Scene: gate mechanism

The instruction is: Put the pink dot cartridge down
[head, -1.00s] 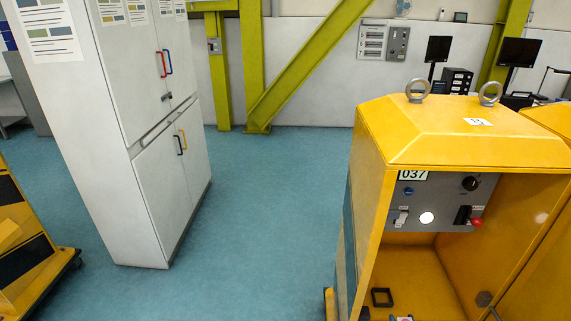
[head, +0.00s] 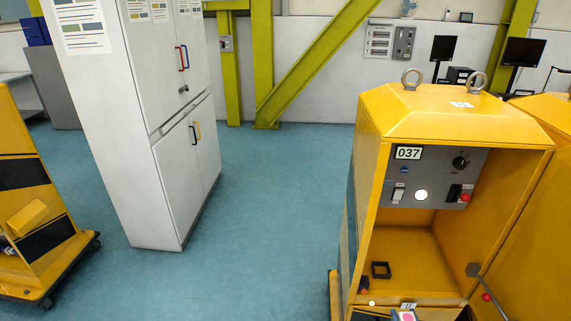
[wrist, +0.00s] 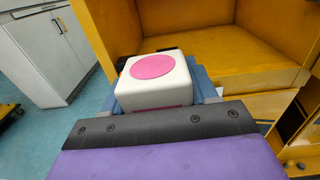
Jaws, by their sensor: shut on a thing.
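The pink dot cartridge (wrist: 158,90) is a white rounded block with a pink disc on its top face. In the wrist view it sits upright between the blue-grey jaw parts of my gripper (wrist: 165,100), which is shut on it. In the head view only the top of the cartridge (head: 404,316) shows, at the bottom edge, in front of the open yellow cabinet (head: 455,122). The cartridge's underside is hidden.
A grey panel (head: 437,172) marked 037 is above. A rod with a red knob (head: 486,297) is at right. A white cupboard (head: 130,120) stands left.

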